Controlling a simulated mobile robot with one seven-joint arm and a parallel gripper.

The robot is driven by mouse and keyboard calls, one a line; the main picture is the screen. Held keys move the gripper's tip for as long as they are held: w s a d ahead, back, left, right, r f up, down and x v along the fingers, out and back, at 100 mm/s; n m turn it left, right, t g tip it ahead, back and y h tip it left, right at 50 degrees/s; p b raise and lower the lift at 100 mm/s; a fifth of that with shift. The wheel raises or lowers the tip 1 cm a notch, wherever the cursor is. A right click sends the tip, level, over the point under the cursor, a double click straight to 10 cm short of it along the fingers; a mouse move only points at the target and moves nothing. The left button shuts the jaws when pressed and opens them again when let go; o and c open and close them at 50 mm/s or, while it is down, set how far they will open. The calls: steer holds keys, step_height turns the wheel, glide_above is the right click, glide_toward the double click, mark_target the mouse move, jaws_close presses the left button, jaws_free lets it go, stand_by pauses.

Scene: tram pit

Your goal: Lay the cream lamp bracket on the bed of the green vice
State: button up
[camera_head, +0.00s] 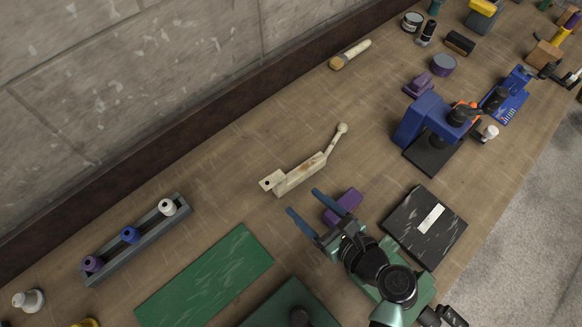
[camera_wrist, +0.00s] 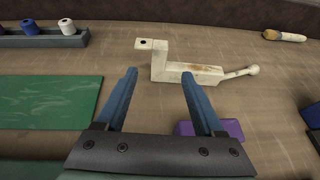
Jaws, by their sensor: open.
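The cream lamp bracket (camera_head: 300,175) lies on the wooden bench, with a flat holed tab at its left end and a thin ball-ended arm at its right. In the wrist view the bracket (camera_wrist: 190,71) lies ahead of the fingertips. My gripper (camera_head: 303,202) is open and empty, short of the bracket and apart from it; its blue fingers also show in the wrist view (camera_wrist: 159,73). A green body (camera_head: 420,290) lies partly hidden behind my arm, and a dark green block (camera_head: 283,307) with a black knob is cut off at the bottom edge. I cannot tell which is the vice.
A purple block (camera_head: 343,206) lies close beside my gripper. A green mat (camera_head: 205,277), a grey rack with spools (camera_head: 137,241), a black box (camera_head: 425,226) and a blue press (camera_head: 420,118) stand around. A brush (camera_head: 350,54) lies near the wall.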

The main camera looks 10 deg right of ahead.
mark_target(282, 183)
steer(key=p+x, duration=0.1)
steer(key=x, duration=0.8)
steer(key=shift+w+a+f, duration=0.15)
steer(key=shift+w+a, duration=0.1)
jaws_close()
